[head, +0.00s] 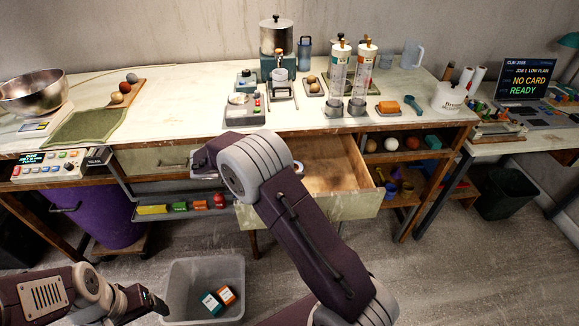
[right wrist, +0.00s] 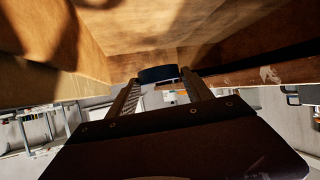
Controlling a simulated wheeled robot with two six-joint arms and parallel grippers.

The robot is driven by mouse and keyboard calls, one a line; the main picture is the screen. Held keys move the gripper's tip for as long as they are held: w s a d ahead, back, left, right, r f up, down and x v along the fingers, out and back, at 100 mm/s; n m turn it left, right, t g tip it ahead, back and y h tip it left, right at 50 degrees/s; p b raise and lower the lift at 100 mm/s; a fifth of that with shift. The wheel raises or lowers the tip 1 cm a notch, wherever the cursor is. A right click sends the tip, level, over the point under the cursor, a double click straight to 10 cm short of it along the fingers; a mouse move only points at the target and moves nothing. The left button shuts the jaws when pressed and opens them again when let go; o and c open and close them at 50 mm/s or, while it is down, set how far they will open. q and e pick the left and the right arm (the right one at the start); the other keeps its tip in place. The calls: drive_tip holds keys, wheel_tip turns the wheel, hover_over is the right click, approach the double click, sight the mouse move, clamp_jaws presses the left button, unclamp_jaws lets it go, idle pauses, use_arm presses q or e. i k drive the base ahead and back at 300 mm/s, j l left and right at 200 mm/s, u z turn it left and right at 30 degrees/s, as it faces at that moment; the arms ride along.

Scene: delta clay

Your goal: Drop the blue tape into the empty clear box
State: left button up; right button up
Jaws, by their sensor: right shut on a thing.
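The blue tape (right wrist: 158,73) shows as a dark blue curved band between the fingertips of my right gripper (right wrist: 161,79), which is shut on it. In the right wrist view, wooden drawer walls surround the upper part of the picture. In the head view my right arm reaches over the open drawer (head: 335,165) and hides its gripper. My left gripper (head: 152,302) is low at the left, beside the bin; its jaws are too unclear to read. I cannot make out an empty clear box in either view.
A grey bin (head: 177,285) on the floor holds a teal and an orange carton. A shallow tray (head: 160,217) of small coloured items sits left of the drawer. The bench (head: 165,95) carries a steel bowl (head: 33,92), clear cylinders (head: 338,75) and other tools.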

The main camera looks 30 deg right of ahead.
sight(218, 298)
drive_tip(key=j+u, duration=0.3)
drive_tip(key=u, duration=0.15)
drive_tip(key=i+j+u, duration=0.1)
drive_tip(key=j+u, duration=0.15)
drive_tip(key=u, duration=0.15)
drive_tip(key=i+j+u, duration=0.1)
drive_tip(key=j+u, duration=0.15)
drive_tip(key=u, duration=0.2)
drive_tip(key=i+j+u, duration=0.35)
drive_tip(key=u, duration=0.15)
drive_tip(key=i+z, duration=0.15)
drive_tip(key=z, duration=0.25)
drive_tip(key=i+j+z, duration=0.15)
drive_tip(key=z, duration=0.25)
drive_tip(key=i+j+z, duration=0.1)
drive_tip(key=z, duration=0.3)
drive_tip(key=i+j+z, duration=0.1)
drive_tip(key=z, duration=0.3)
drive_tip(key=i+j+z, duration=0.1)
drive_tip(key=j+z, duration=0.25)
drive_tip(key=i+j+z, duration=0.1)
drive_tip(key=j+z, duration=0.5)
drive_tip(key=z, duration=0.15)
drive_tip(key=i+j, duration=0.05)
